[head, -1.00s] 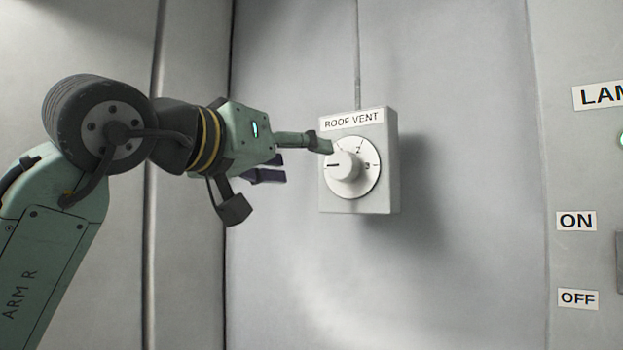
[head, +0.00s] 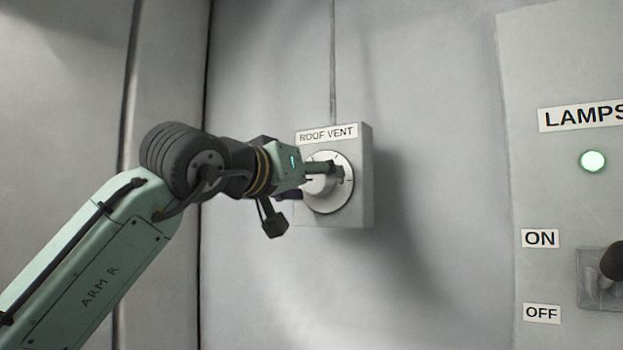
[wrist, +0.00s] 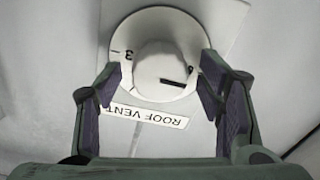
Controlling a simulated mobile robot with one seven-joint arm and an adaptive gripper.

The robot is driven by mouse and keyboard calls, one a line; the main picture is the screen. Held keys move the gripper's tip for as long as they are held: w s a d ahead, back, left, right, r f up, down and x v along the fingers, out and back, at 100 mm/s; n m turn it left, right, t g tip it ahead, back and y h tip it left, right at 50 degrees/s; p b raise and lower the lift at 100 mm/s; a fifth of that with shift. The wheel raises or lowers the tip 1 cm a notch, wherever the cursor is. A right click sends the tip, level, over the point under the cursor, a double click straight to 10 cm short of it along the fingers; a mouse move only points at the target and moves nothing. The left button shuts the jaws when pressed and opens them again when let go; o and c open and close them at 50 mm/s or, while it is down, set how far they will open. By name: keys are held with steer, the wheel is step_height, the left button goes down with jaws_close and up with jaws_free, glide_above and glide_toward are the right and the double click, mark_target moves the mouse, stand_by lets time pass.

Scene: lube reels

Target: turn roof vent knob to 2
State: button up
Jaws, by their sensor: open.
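The roof vent knob (head: 319,189) is white and round, on a white dial (head: 338,198) on a grey box labelled ROOF VENT (head: 366,175). In the wrist view the scene appears upside down. There the knob (wrist: 165,70) has a black pointer line aimed right, towards a partly covered figure; a 3 shows at the dial's left. The 2 cannot be seen now. My gripper (head: 322,180) is at the dial, one finger crossing in front of it. In the wrist view my gripper (wrist: 158,72) is open, fingers either side of the knob, with gaps visible.
A panel (head: 510,120) on the right carries a LAMPS label, a lit green lamp (head: 592,161) and a dark-handled switch (head: 610,264) beside ON and OFF labels. A thin conduit (head: 333,70) runs up from the vent box. The wall below the box is clear.

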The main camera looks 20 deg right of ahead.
steer(key=c, duration=1.1)
steer(key=shift+c, duration=0.2)
